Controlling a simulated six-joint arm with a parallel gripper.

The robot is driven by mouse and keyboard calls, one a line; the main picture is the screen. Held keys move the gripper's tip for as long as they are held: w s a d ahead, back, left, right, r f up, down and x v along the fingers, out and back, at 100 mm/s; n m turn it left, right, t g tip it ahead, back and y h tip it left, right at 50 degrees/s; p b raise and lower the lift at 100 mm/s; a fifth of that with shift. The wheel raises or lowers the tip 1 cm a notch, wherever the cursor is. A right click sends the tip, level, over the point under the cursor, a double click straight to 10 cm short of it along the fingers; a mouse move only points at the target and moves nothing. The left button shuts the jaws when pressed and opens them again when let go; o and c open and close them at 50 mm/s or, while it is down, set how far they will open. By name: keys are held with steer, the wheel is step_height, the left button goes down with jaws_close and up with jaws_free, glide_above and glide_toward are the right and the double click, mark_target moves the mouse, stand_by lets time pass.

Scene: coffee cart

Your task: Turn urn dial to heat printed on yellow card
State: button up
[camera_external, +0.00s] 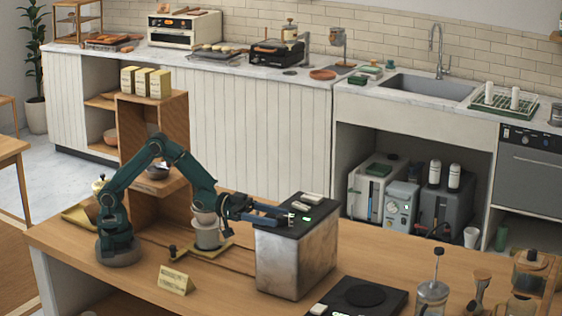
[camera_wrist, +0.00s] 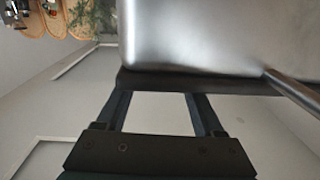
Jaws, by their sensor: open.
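The urn (camera_external: 290,262) is a boxy steel vessel with a dark top panel on the wooden counter. White blocks and a small green light show on that panel (camera_external: 318,222). My gripper (camera_external: 284,217) is open at the panel's left edge; I cannot tell whether it touches. In the wrist view the fingers (camera_wrist: 158,95) reach the dark edge beside the urn's steel side (camera_wrist: 200,35), with nothing seen between them. I cannot make out the dial clearly in either view. The yellow card (camera_external: 175,280) stands on the counter left of the urn; its print is too small to read.
A grey cylindrical container (camera_external: 208,237) stands close under my arm, left of the urn. A black flat device (camera_external: 362,297) and a glass press (camera_external: 432,297) stand to the right. A wooden shelf (camera_external: 180,112) rises behind my arm. A metal rod (camera_wrist: 292,92) shows in the wrist view.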

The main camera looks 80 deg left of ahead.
mark_target(283, 216)
steer(key=shift+x, duration=1.5)
jaws_close()
